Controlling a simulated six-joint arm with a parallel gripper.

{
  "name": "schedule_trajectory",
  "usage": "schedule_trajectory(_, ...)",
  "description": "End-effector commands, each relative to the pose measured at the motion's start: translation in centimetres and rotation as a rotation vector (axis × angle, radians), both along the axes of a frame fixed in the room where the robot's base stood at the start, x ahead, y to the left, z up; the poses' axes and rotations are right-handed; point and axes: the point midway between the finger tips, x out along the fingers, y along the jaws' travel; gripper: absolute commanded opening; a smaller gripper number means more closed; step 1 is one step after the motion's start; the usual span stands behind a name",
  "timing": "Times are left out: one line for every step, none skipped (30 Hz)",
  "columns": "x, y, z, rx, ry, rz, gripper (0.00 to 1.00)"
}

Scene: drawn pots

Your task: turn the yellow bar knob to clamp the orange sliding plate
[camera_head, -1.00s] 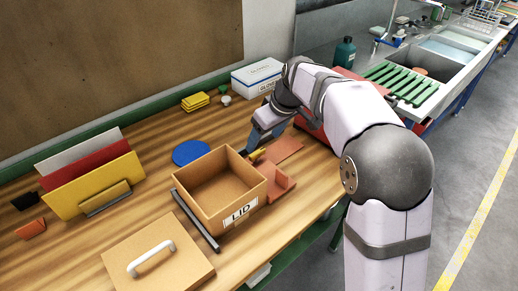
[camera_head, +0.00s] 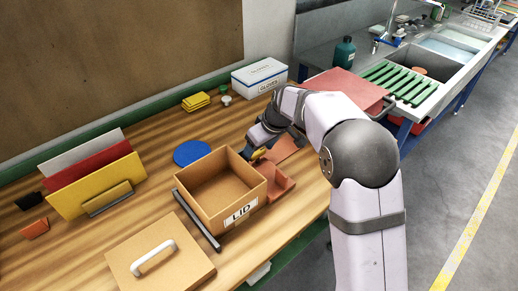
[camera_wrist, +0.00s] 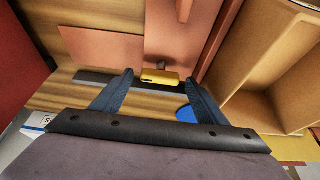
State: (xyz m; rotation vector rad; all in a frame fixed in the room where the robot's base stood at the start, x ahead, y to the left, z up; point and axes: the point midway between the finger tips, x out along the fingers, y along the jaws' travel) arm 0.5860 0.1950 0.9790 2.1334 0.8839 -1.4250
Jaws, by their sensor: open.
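The yellow bar knob (camera_wrist: 160,76) lies lengthwise across the gap between my fingertips in the wrist view, on a grey stem beside the orange plates. In the head view the knob (camera_head: 258,154) is partly hidden by my gripper. An orange plate with an upright fin (camera_wrist: 172,38) shows in the wrist view, with a flat orange plate (camera_wrist: 100,45) beside it; I cannot tell for sure which slides. My gripper (camera_wrist: 158,76) is open, one finger off each end of the knob, with no contact visible. In the head view my gripper (camera_head: 250,154) is beside the box's back right corner.
An open box marked LID (camera_head: 232,190) stands close to my gripper. Its lid with a white handle (camera_head: 160,268) lies in front. A blue disc (camera_head: 192,153), yellow blocks (camera_head: 195,102) and a glove box (camera_head: 260,76) are behind.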

Motion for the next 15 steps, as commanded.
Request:
schedule_trajectory(0.00,0.00,0.01,0.000,0.000,0.000,0.60)
schedule_trajectory(0.00,0.00,0.01,0.000,0.000,0.000,0.53)
schedule_trajectory(-0.01,-0.01,0.02,0.000,0.000,0.000,0.43)
schedule_trajectory(-0.01,-0.01,0.02,0.000,0.000,0.000,0.36)
schedule_trajectory(-0.01,-0.01,0.02,0.000,0.000,0.000,0.29)
schedule_trajectory(-0.01,-0.01,0.02,0.000,0.000,0.000,0.26)
schedule_trajectory(0.00,-0.02,0.03,0.000,0.000,0.000,0.26)
schedule_trajectory(0.00,-0.02,0.03,0.000,0.000,0.000,0.26)
schedule_trajectory(-0.01,-0.01,0.04,0.000,0.000,-0.001,0.26)
schedule_trajectory(0.00,0.00,0.04,0.000,0.000,-0.001,0.26)
schedule_trajectory(-0.01,-0.01,0.05,0.000,0.000,-0.003,0.26)
schedule_trajectory(-0.01,0.00,0.06,0.000,0.000,-0.007,0.26)
schedule_trajectory(-0.02,0.01,0.07,0.000,0.000,-0.010,0.26)
schedule_trajectory(-0.02,0.01,0.09,0.000,0.000,-0.015,0.26)
schedule_trajectory(-0.02,0.03,0.09,0.000,0.000,-0.024,0.26)
